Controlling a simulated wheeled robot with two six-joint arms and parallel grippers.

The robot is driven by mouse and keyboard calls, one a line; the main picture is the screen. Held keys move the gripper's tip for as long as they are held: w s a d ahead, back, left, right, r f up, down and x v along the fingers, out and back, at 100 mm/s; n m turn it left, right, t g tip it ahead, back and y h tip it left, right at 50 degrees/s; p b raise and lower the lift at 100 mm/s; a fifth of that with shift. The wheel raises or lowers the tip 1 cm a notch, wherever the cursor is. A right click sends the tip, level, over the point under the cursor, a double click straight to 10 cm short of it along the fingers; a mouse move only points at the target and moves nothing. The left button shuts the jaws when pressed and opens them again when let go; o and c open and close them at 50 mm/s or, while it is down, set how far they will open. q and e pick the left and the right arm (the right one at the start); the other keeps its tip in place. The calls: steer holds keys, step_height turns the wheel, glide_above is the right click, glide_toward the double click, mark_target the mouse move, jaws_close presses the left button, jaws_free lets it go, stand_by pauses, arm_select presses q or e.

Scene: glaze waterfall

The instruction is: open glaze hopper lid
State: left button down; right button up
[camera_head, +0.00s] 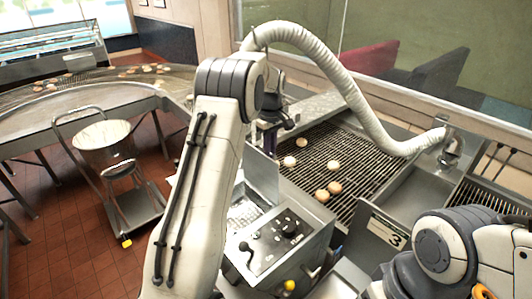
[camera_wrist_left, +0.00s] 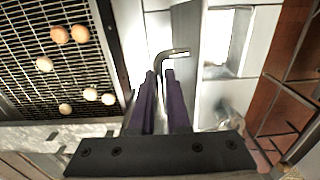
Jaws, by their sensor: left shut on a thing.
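My left gripper (camera_head: 268,138) is partly hidden behind my left arm in the head view. In the left wrist view, its two dark purple fingers (camera_wrist_left: 160,76) are closed around the end of a bent metal handle (camera_wrist_left: 174,52). A grey metal panel (camera_head: 262,178), which looks like the hopper lid, stands steeply tilted below the gripper in the head view. A bright opening with a metal frame lies beside it, partly hidden by my arm; it also shows in the left wrist view (camera_wrist_left: 222,45). My right gripper is out of view.
A metal box with levers and knobs (camera_head: 272,247) stands in front of the panel. A wire mesh conveyor (camera_head: 345,150) with several round pastries (camera_head: 333,165) runs alongside. A ribbed white hose (camera_head: 350,85) arches above. A cart with a bucket (camera_head: 103,135) stands on the left.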

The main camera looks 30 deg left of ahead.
arm_select(q)
steer(key=shift+w+d+f, duration=0.2)
steer(key=shift+w+d, duration=0.05)
steer(key=shift+w, duration=0.3)
steer(key=shift+w+d+f, duration=0.15)
steer(key=shift+w+d, duration=0.1)
steer(key=shift+w, duration=0.35)
steer(key=shift+w+d+f, duration=0.2)
steer(key=shift+w+d, duration=0.05)
steer(key=shift+w, duration=0.3)
steer(key=c, duration=0.7)
jaws_free()
step_height(320, 180, up, 9)
